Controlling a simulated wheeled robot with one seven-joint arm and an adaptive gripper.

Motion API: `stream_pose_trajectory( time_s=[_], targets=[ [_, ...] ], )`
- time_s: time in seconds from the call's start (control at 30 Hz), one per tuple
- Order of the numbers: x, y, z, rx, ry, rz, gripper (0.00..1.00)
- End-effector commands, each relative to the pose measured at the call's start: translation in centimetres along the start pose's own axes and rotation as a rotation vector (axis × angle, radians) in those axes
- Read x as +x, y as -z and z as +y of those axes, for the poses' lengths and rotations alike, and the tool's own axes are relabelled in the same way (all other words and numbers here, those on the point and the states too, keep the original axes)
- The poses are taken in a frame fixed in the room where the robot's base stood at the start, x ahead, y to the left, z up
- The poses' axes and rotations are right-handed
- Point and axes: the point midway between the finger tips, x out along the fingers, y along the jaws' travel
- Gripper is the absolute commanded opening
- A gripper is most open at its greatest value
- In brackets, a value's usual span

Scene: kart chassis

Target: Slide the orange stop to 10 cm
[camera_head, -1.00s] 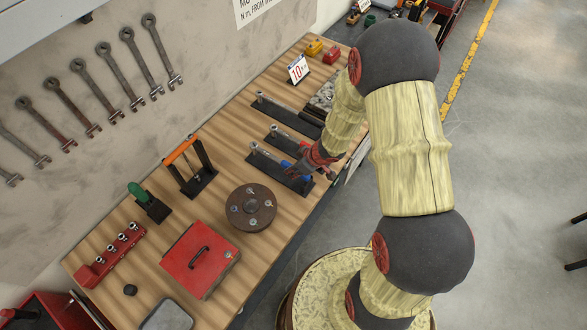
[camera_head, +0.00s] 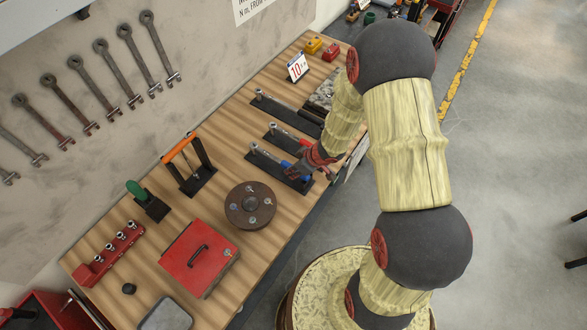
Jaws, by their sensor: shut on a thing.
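I cannot make out a sliding orange stop or a centimetre scale. The one clear orange part is the bar across the top of a black stand (camera_head: 190,167) on the wooden bench. My dark red and black gripper (camera_head: 302,170) is low over the bench's right edge. It is shut on the blue handle end of a metal wrench (camera_head: 268,157), which lies along a black holder plate. The fingers are small and partly hide the handle, so the exact grip does not show. A white card (camera_head: 297,67) with a red 10 stands farther back.
Two more wrenches on black plates lie beyond, one red-handled (camera_head: 290,135). A round brown flange (camera_head: 250,206), a red box (camera_head: 199,261), a green-handled tool (camera_head: 147,199) and a red socket rack (camera_head: 108,255) stand nearer. Wrenches hang on the wall.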

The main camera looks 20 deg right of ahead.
Motion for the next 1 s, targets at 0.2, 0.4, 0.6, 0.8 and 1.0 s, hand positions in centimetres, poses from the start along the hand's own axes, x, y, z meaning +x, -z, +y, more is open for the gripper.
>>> stream_pose_trajectory(
  time_s=[0.2,0.4,0.6,0.8,1.0],
  targets=[
    [0.2,0.0,0.0,0.0,-0.001,0.001,0.25],
    [0.2,-0.1,0.0,0.0,0.0,0.001,0.36],
    [0.2,-0.1,0.0,0.0,0.0,0.0,0.39],
    [0.0,-0.1,0.0,0.0,0.0,-0.001,0.39],
    [-2.5,0.0,0.1,0.0,-0.003,0.002,0.39]
  ],
)
